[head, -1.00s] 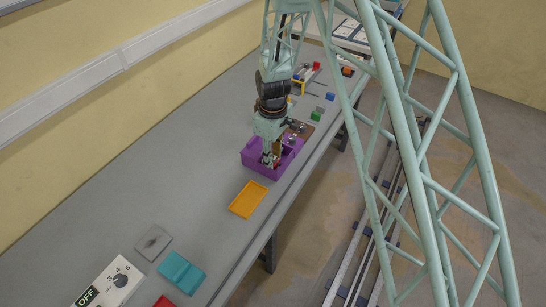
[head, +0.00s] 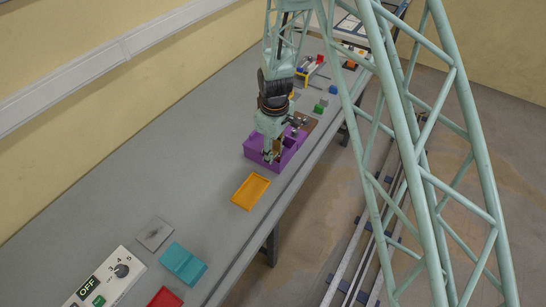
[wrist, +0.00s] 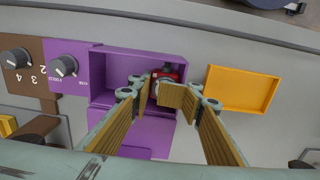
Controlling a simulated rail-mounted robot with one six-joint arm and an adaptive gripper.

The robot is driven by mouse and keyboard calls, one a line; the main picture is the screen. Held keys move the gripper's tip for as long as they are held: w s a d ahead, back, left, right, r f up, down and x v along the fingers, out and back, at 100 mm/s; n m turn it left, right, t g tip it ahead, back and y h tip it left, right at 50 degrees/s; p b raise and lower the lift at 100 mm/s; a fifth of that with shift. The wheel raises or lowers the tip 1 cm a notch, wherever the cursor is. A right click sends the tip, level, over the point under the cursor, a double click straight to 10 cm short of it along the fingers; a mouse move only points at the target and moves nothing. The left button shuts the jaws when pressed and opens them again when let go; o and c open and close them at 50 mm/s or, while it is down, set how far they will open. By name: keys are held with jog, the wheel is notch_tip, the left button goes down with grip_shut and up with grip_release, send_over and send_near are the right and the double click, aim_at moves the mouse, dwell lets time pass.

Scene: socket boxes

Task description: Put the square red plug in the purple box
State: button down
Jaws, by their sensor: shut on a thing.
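The purple box (wrist: 98,64) is open and stands on the bench; it also shows in the head view (head: 259,160), under my arm. The plug is a small red piece (wrist: 169,68) at the right end of the box's open compartment in the wrist view. My gripper (wrist: 165,92) is shut on the red plug, with its pads hiding the lower part. In the head view my gripper (head: 270,155) reaches down at the box. I cannot tell whether the plug touches the box floor. Its square shape is not clear.
A shallow orange tray (wrist: 240,89) lies just right of the box in the wrist view. A dial (wrist: 64,66) stands on a purple panel left of the box. A teal box (head: 183,266) and a grey plate (head: 154,234) lie further along the bench.

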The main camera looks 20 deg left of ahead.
jog(key=shift+w+d+f, duration=0.35)
jog(key=shift+w+f, duration=0.05)
jog(key=shift+f, duration=0.1)
jog(key=shift+s+d, duration=0.1)
jog(key=shift+s, duration=0.05)
jog(key=shift+s+d+f, duration=0.15)
jog(key=shift+s+f, duration=0.05)
jog(key=shift+f, duration=0.1)
jog(key=shift+w+d+f+b, duration=0.1)
jog(key=shift+w+f+b, duration=0.05)
jog(key=shift+b, duration=0.3)
jog(key=shift+w+f, duration=0.15)
jog(key=shift+w, duration=0.1)
dwell(0.8)
jog(key=shift+w+d+r, duration=0.1)
jog(key=shift+w+r, duration=0.35)
jog(key=shift+w, duration=0.15)
dwell(0.4)
jog(key=c, duration=2.4)
grip_release()
